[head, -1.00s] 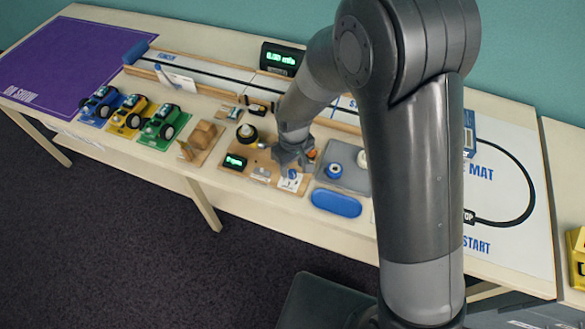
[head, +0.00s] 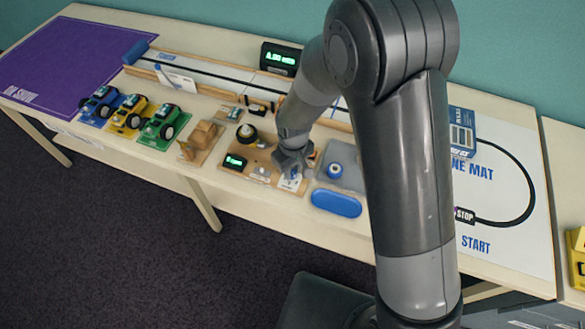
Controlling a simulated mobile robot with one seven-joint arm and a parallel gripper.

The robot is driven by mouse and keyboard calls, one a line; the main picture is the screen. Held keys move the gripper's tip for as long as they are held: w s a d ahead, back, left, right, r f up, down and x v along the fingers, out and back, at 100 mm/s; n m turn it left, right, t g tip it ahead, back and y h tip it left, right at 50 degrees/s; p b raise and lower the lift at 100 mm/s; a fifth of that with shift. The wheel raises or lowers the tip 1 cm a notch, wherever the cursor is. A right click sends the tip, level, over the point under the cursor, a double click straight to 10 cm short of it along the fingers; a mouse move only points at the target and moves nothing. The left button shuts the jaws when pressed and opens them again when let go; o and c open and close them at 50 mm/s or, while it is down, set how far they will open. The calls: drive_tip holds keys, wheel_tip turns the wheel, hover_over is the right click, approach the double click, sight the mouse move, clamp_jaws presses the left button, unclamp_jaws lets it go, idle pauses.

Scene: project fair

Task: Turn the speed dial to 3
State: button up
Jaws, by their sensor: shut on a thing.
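A wooden board (head: 228,170) near the table's front edge carries a small green-lit display (head: 234,161), a round black-and-yellow part (head: 247,133) and a white dial plate (head: 289,184). My gripper (head: 293,170) points down over the plate, shut on the speed dial. A little blue shows at the fingertips, but the dial is mostly hidden by the gripper. I cannot read its pointer or the digits on the small display.
A grey tray with a blue-and-white round part (head: 335,171) and a blue oval pad (head: 336,203) lie just right. Wooden blocks (head: 203,134) and blue, yellow and green (head: 165,124) toy cars stand left. A track with a large display (head: 280,59) runs behind.

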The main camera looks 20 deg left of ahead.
sight(293, 172)
clamp_jaws()
drive_tip(key=shift+m, duration=0.6)
drive_tip(key=o, duration=0.8)
unclamp_jaws()
drive_tip(key=shift+o, duration=0.2)
wheel_tip(293, 172, up, 11)
drive_tip(key=shift+w+d+f, duration=0.1)
